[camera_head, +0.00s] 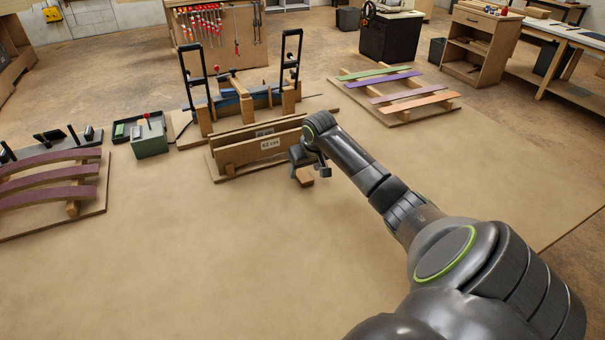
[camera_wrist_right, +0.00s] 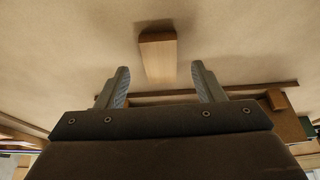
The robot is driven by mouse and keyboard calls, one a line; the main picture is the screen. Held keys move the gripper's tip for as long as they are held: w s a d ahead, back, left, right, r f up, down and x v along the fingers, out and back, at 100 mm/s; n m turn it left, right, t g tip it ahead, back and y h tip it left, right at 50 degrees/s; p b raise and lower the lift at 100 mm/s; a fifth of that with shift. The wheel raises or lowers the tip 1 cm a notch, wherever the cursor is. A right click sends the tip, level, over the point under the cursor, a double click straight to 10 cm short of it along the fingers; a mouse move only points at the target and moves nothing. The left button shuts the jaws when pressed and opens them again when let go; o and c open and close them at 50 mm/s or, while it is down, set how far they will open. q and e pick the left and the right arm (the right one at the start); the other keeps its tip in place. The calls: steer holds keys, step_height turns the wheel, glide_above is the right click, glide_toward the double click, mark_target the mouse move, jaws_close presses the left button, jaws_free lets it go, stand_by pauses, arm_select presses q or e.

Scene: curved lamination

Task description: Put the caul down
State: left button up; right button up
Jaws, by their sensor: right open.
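A short wooden block, which looks like the caul (camera_head: 304,178), lies on the tan surface just in front of the labelled wooden rack (camera_head: 240,158). It also shows in the right wrist view as a pale wood block (camera_wrist_right: 158,55), seen between and beyond the fingertips. My right gripper (camera_head: 308,165) is right at the block in the head view. Its two fingers (camera_wrist_right: 163,82) are spread wide in the wrist view, with a gap on each side of the block, and do not grip it. My left gripper is not in view.
A clamping form with black upright handles (camera_head: 190,78) stands behind the rack. A green box (camera_head: 150,140) and curved purple laminations (camera_head: 45,180) are at left. A pallet of coloured strips (camera_head: 395,88) lies at back right. The front middle surface is clear.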

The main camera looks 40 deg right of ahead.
mark_target(302, 176)
steer(key=shift+x, duration=1.2)
steer(key=c, duration=1.1)
steer(key=shift+o, duration=0.2)
steer(key=shift+r, duration=0.15)
